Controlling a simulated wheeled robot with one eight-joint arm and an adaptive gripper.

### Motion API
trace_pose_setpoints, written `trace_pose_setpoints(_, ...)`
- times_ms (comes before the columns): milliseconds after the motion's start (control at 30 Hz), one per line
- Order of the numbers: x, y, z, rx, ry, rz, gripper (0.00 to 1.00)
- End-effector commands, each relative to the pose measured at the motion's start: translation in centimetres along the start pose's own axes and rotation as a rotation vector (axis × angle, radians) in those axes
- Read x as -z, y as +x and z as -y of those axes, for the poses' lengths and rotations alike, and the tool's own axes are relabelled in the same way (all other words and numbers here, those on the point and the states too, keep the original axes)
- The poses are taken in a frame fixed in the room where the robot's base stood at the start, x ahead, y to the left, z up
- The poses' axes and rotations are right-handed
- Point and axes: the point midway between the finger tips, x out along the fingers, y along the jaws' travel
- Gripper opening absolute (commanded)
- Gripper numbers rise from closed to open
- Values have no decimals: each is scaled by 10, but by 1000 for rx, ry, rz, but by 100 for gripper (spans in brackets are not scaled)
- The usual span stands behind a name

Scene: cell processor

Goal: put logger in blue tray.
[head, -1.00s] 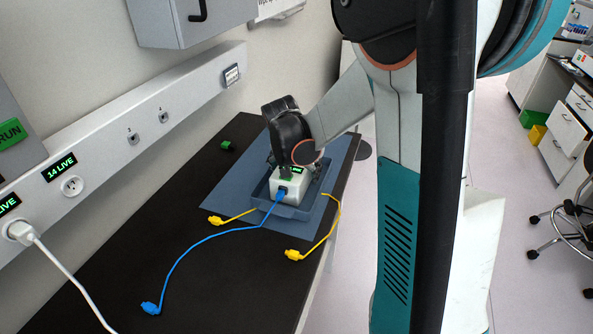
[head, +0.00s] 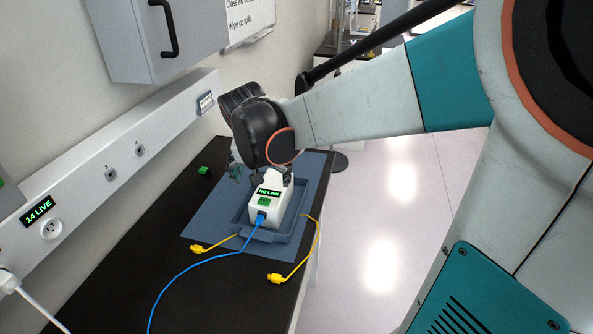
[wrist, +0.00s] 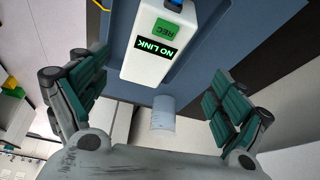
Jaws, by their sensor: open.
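The logger, a white box (head: 265,209) with a green "NO LINK" display, stands upright in the shallow blue tray (head: 288,237), with a blue cable plugged into its front. My gripper (head: 262,175) is open just behind and above the logger, its fingers partly hidden by the wrist. In the wrist view the logger (wrist: 152,68) shows beyond the spread green fingers of my gripper (wrist: 156,90), with a clear gap on both sides. Nothing is between the fingertips.
The tray rests on a blue-grey mat (head: 204,222) on the black bench (head: 185,240). Yellow cables (head: 302,262) lie at the tray's sides. A small green block (head: 204,170) sits near the wall. The blue cable (head: 190,269) runs across the bench front. A wall cabinet (head: 150,45) hangs at upper left.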

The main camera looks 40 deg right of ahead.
Motion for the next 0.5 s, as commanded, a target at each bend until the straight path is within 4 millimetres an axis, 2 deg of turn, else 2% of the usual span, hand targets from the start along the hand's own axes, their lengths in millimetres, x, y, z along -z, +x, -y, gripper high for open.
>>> trace_pose_setpoints(33,-18,-15,-4,26,-46,-6,91)
trace_pose_setpoints(200,-56,-50,-7,117,-208,-36,91)
trace_pose_setpoints(500,-127,-90,-19,262,-480,-119,91)
